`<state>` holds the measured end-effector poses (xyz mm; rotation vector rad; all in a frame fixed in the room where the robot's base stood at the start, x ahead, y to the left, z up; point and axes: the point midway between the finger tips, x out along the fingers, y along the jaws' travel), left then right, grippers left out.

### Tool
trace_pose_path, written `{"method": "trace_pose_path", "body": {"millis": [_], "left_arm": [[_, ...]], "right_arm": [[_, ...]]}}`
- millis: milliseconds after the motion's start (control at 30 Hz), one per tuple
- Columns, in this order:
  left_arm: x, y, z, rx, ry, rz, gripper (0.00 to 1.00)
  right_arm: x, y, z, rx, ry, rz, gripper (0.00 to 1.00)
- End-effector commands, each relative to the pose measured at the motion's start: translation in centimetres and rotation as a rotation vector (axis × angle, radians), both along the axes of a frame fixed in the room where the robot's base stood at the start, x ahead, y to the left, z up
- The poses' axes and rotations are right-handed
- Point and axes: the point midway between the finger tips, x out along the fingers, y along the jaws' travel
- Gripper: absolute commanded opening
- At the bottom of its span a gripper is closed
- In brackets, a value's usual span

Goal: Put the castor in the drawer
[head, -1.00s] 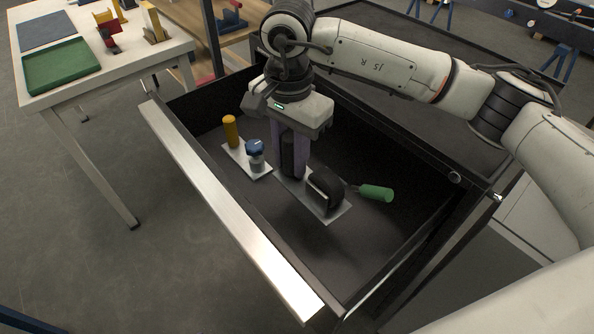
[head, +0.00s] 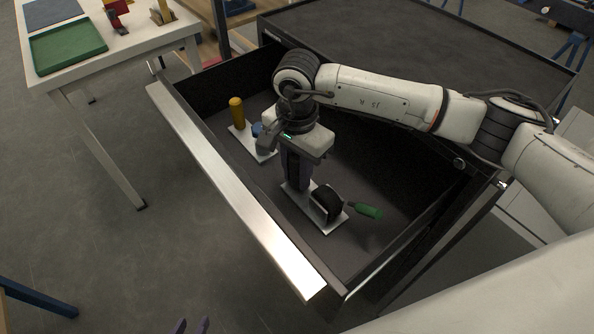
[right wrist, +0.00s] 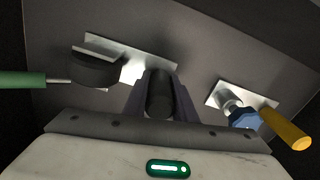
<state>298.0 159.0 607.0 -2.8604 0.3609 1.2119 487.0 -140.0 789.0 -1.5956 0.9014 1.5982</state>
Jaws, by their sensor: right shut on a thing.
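My right gripper (head: 295,180) reaches down into the open drawer (head: 400,205). It is shut on a dark, rounded piece, which I take to be the castor (right wrist: 160,95), seen between its fingers in the right wrist view. A pale metal plate (head: 296,198) lies under the fingers; I cannot tell whether the held piece touches it. A black wheel-like piece (head: 326,203) stands beside the gripper, at the plate's near end. Only the fingertips of my left gripper (head: 191,326) show at the bottom edge of the head view, apart and empty.
A green-handled tool (head: 369,211) lies in the drawer beside the black piece. A yellow cylinder (head: 237,112) and a blue-topped part (head: 257,130) stand on a second plate. The drawer's metal front (head: 230,190) borders the near side. A table with a green tray (head: 68,47) is at left.

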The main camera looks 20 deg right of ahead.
Motion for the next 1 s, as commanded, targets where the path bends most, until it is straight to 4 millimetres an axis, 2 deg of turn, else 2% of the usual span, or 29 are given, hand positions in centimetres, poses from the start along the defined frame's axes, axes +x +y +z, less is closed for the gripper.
{"method": "trace_pose_path", "body": {"millis": [100,133,233,533,667,767,1000], "left_arm": [[0.2,0.0,-0.2,0.0,-0.005,0.0,0.31],[0.3,0.0,-0.2,0.001,-0.006,0.0,0.31],[0.5,0.0,0.1,0.001,-0.01,-0.001,0.31],[0.7,-0.1,0.5,-0.001,-0.016,-0.001,0.31],[0.6,-0.1,0.7,-0.002,-0.017,0.0,0.31],[0.6,-0.1,0.5,-0.002,-0.015,0.0,0.31],[0.3,-0.1,0.0,0.0,-0.006,-0.001,0.31]], "right_arm": [[0.1,0.0,-0.2,0.001,-0.002,0.001,0.0],[0.0,0.0,-0.3,0.0,0.0,0.0,0.26],[0.0,0.0,-0.2,0.0,0.0,0.0,0.43],[0.0,0.0,-0.1,0.0,0.0,0.0,0.43],[0.1,0.0,0.7,0.001,-0.003,0.0,0.43],[0.2,0.0,2.4,0.002,-0.005,0.001,0.43],[0.1,0.0,7.7,0.002,-0.005,0.001,0.43]]}}
